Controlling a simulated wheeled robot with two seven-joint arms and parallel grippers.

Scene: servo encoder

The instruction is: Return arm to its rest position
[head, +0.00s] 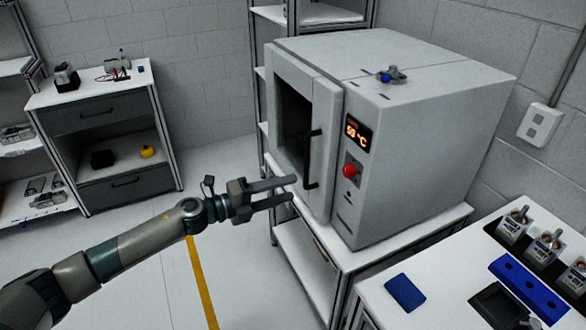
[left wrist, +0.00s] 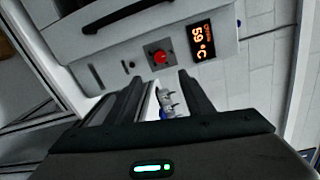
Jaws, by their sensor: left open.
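My left gripper (head: 292,190) is open and empty in the head view. Its fingers point right, in front of the lower part of the oven-like machine (head: 430,140). My left arm stretches in from the lower left. In the left wrist view the two open fingers of my left gripper (left wrist: 160,92) point toward the machine's front panel, with nothing between them that I can see gripped. The machine's display (head: 358,132) reads 59 °C, and a red button (head: 349,171) sits below it. My right gripper is not in view.
At the lower right, a white table (head: 440,275) holds a blue block (head: 405,292), a blue holder (head: 528,285) and servo-like parts (head: 548,246). A drawer cabinet (head: 118,115) stands at the back left. Open floor lies between.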

